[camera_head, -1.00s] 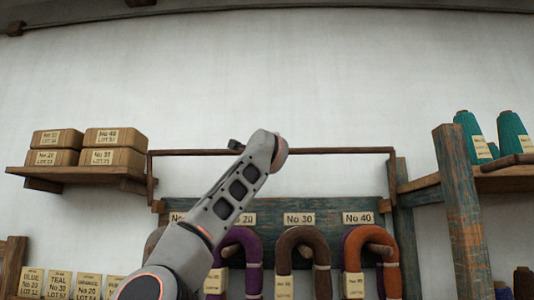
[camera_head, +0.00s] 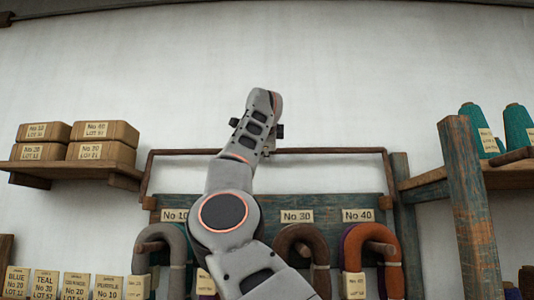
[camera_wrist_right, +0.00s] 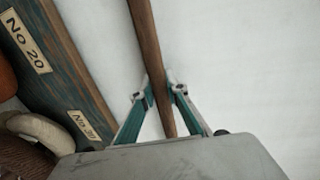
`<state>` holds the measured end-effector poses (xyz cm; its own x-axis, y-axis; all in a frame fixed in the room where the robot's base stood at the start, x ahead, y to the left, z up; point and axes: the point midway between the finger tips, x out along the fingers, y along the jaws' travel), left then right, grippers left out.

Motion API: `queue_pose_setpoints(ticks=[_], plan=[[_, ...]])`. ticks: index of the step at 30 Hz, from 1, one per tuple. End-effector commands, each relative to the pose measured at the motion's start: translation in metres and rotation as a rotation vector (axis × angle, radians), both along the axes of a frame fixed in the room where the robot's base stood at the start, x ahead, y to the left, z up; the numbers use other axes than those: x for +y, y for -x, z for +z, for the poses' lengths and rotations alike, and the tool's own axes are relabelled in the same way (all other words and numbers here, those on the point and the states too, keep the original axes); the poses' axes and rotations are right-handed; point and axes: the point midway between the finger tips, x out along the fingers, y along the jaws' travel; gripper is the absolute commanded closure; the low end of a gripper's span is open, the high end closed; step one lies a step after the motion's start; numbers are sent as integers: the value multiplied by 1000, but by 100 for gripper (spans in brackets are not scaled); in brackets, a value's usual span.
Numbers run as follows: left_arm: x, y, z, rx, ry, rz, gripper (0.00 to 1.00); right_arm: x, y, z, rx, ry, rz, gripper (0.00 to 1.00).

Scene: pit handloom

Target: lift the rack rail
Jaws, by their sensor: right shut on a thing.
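The rack rail (camera_head: 330,151) is a thin brown bar running across above the rack's yarn hanks, with a leg bent down at each end. My right arm comes up from the bottom of the head view and covers part of the rail. The right gripper is mostly hidden there behind the wrist. In the right wrist view, the rail (camera_wrist_right: 149,50) passes between the two fingers of my right gripper (camera_wrist_right: 159,93), which is shut on it. My left gripper is not in view.
A blue-green rack board (camera_head: 327,205) with number labels and hanging hanks is below the rail. A left shelf (camera_head: 75,172) holds boxes. A wooden post (camera_head: 470,205) and a right shelf (camera_head: 520,180) with teal cones stand at the right. The wall above is clear.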

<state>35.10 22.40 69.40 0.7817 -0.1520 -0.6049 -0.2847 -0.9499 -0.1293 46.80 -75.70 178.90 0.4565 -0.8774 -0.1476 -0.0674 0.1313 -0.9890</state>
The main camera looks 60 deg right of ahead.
Motion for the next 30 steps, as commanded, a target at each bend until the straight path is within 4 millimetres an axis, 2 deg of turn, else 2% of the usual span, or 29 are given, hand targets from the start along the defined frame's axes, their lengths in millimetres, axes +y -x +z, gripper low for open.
queue_pose_setpoints(ticks=[9,10,12,23,26,30], plan=[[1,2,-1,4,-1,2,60,-1,2,0,2,0,-4,100],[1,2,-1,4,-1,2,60,-1,2,0,2,0,-4,81],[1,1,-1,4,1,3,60,-1,2,0,2,0,-4,69],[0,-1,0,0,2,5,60,2,1,0,1,1,-2,69],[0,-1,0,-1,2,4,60,9,5,2,-1,1,-2,69],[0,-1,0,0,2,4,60,30,16,6,-2,1,-1,69]])
